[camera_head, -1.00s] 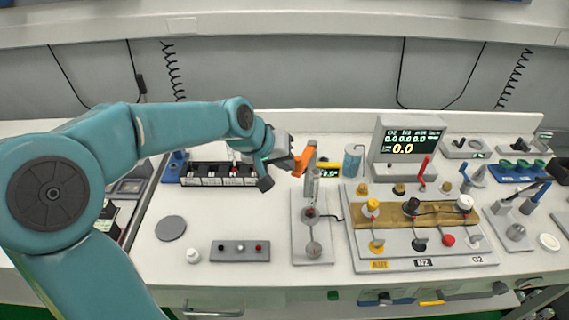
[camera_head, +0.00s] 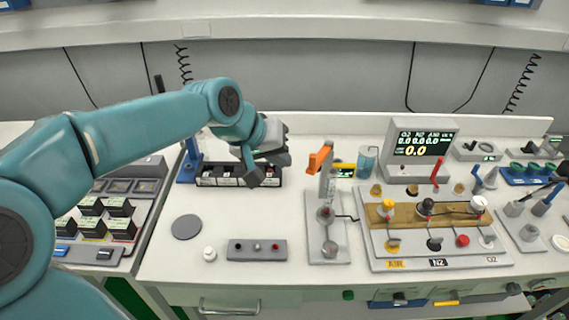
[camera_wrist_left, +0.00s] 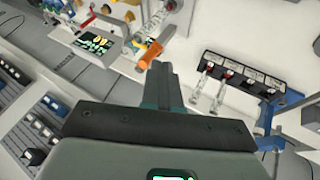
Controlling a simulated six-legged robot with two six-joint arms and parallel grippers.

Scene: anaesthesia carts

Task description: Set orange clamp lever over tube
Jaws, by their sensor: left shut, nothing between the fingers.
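The orange clamp lever (camera_head: 320,158) sits at the top of a grey upright clamp (camera_head: 326,188), on a narrow grey base plate (camera_head: 341,250). The lever is tilted, its upper end to the right. It also shows in the left wrist view (camera_wrist_left: 154,52), just beyond my fingertips. My left gripper (camera_head: 258,172) is shut and empty, left of the lever and apart from it, in front of the black rack. Its shut fingers show in the left wrist view (camera_wrist_left: 163,82). I cannot tell which part is the tube. My right gripper is out of view.
A black vial rack (camera_head: 222,180) stands behind my left gripper.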

